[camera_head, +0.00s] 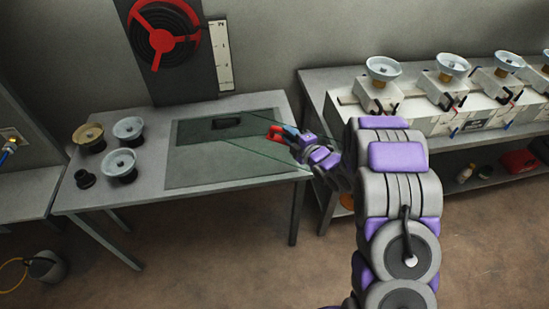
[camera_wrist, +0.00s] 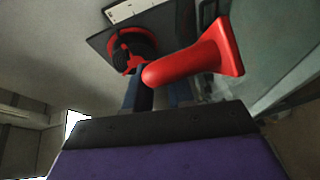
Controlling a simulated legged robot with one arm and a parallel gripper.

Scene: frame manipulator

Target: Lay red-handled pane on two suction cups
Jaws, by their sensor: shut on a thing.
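The red handle (camera_head: 276,132) of a clear, green-edged pane (camera_head: 262,154) is over the right part of the left table. My gripper (camera_head: 290,134) is shut on this handle. The pane is faint, and I cannot tell whether it touches the table. In the wrist view the red handle (camera_wrist: 205,55) is large and close, with my gripper (camera_wrist: 145,88) partly hidden behind it. Pale suction cups stand on white mounts on the right bench, including a left one (camera_head: 383,68), one beside it (camera_head: 452,64) and another (camera_head: 508,62).
A black handle (camera_head: 226,122) lies over the dark mat (camera_head: 190,172) on the left table. Loose cups (camera_head: 120,163) stand at that table's left. A dark board with a red ring (camera_head: 160,35) stands behind. A gap of floor separates table and bench.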

